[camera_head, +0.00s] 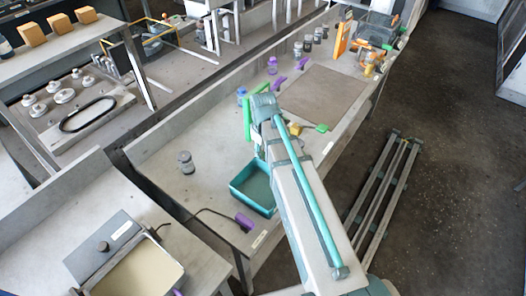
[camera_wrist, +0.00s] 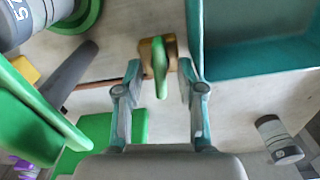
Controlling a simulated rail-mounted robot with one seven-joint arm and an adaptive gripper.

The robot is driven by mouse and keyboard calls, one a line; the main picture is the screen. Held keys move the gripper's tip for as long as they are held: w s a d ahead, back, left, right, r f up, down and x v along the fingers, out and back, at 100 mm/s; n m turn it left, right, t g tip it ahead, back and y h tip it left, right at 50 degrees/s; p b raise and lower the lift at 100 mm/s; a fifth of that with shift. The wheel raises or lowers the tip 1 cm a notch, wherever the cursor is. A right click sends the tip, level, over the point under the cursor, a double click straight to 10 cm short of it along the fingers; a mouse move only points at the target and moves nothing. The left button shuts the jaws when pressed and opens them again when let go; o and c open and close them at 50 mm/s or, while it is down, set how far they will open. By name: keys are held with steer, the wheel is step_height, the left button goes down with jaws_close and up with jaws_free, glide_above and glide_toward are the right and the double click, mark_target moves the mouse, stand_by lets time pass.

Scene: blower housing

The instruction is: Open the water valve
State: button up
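In the wrist view a small brass valve (camera_wrist: 148,50) with a green lever handle (camera_wrist: 160,76) shows at the centre, next to the teal tray. My gripper (camera_wrist: 160,68) is open. Its two teal fingers stand apart on either side of the green handle, with gaps visible on both sides. I cannot tell whether the fingertips are at the handle's height. In the head view my arm reaches over the bench, and the valve is not clearly seen behind it.
The teal tray (camera_head: 235,190) stands close to the gripper. A grey canister (camera_head: 186,162) stands to its left. Green parts (camera_head: 247,118) and a yellow block (camera_head: 295,129) lie nearby. Orange items (camera_head: 342,40) and small canisters are at the bench's far end. The bench left of the tray is mostly clear.

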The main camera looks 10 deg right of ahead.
mark_target(263, 152)
steer(key=shift+r, duration=0.15)
step_height(263, 152, up, 12)
stand_by(0.5)
stand_by(0.3)
